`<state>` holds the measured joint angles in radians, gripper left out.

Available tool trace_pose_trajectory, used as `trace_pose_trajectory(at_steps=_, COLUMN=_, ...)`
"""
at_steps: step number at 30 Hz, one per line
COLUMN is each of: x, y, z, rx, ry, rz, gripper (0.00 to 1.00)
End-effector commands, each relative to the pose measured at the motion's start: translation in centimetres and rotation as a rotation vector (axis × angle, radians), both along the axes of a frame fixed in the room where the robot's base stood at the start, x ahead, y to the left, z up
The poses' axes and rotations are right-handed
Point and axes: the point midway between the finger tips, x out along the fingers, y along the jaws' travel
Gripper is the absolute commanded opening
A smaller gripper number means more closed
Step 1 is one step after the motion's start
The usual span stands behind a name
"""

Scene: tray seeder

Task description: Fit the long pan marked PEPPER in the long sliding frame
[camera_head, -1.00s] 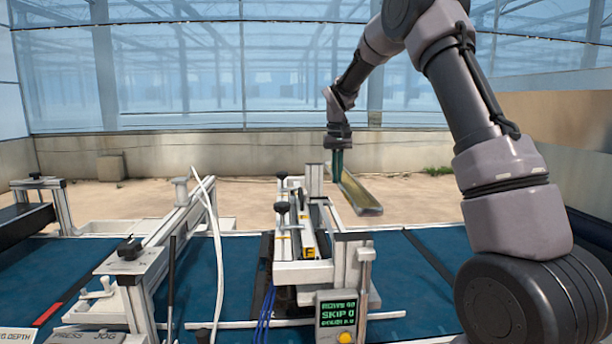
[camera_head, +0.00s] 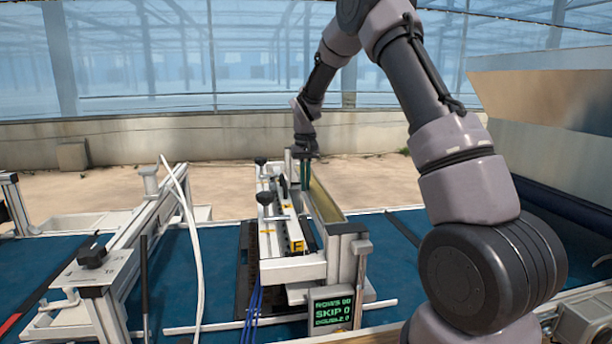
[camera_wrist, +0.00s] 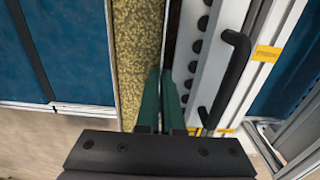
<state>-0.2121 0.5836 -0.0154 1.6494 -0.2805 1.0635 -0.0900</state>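My gripper (camera_head: 305,186) is at the far part of the machine, its green fingers pointing down. In the wrist view its fingers (camera_wrist: 160,98) are close together on the pan's right wall. The long pan (camera_head: 327,203), holding yellowish grains, lies lengthwise along the right side of the frame assembly (camera_head: 345,229). The pan also shows in the wrist view (camera_wrist: 124,60), left of a pale rail (camera_wrist: 190,50) with a row of black holes. No PEPPER mark is readable. I cannot tell whether the pan rests in the frame or hangs just above it.
A display box (camera_head: 332,311) is at the near end. Black knobs (camera_head: 265,198) stand left of the pan, and a black handle (camera_wrist: 229,75) is right of the rail. Another gantry (camera_head: 140,240) stands left. Blue belt (camera_head: 400,240) is clear to the right.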

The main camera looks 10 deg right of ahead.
Motion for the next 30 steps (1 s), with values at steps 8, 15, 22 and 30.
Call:
trace_pose_trajectory(at_steps=8, x=0.0, y=0.4, z=-2.7, rx=0.0, ry=0.001, rz=0.001, gripper=0.0)
trace_pose_trajectory(at_steps=15, x=0.0, y=0.4, z=-5.0, rx=0.0, ry=0.001, rz=0.0, gripper=0.0)
trace_pose_trajectory(at_steps=22, x=0.0, y=0.4, z=-6.3, rx=0.001, ry=0.001, rz=0.0, gripper=0.0)
trace_pose_trajectory(at_steps=30, x=0.0, y=0.4, z=-6.6, rx=0.001, ry=-0.001, rz=0.0, gripper=0.0)
